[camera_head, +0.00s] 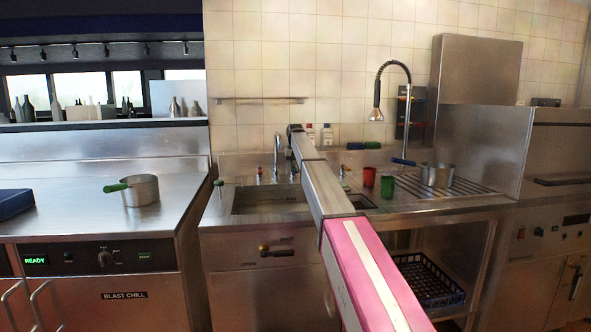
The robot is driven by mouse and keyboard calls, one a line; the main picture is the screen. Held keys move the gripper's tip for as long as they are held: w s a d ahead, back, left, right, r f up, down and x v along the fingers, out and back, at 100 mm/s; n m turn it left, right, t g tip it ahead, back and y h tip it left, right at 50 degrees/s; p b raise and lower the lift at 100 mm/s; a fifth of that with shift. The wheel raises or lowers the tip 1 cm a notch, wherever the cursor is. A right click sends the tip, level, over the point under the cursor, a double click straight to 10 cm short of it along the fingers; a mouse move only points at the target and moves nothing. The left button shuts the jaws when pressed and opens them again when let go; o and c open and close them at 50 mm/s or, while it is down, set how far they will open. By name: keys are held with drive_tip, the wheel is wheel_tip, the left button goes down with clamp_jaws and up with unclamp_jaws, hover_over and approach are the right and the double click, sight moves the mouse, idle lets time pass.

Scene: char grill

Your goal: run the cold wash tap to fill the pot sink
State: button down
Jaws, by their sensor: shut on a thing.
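The pot sink (240,203) is a steel basin in the left part of the wash counter. A steel spout (276,158) stands at its back edge. My arm reaches across the counter from the lower right and hides the basin's right side. My gripper (293,168) is small and partly hidden behind my arm, just right of the spout at the back of the sink. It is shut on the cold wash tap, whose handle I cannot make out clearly. No running stream shows, and I cannot tell the water level in the basin.
A red cup (369,176), a green cup (387,186) and a blue-handled pot (437,174) stand right of my arm. A spray hose (377,95) arches above. A green-handled pot (141,190) stands left.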

drive_tip(key=shift+a, duration=0.1)
drive_tip(key=c, duration=1)
unclamp_jaws()
drive_tip(key=shift+o, duration=0.2)
drive_tip(key=shift+r, duration=0.15)
wheel_tip(320, 180, up, 10)
drive_tip(key=shift+r, duration=0.25)
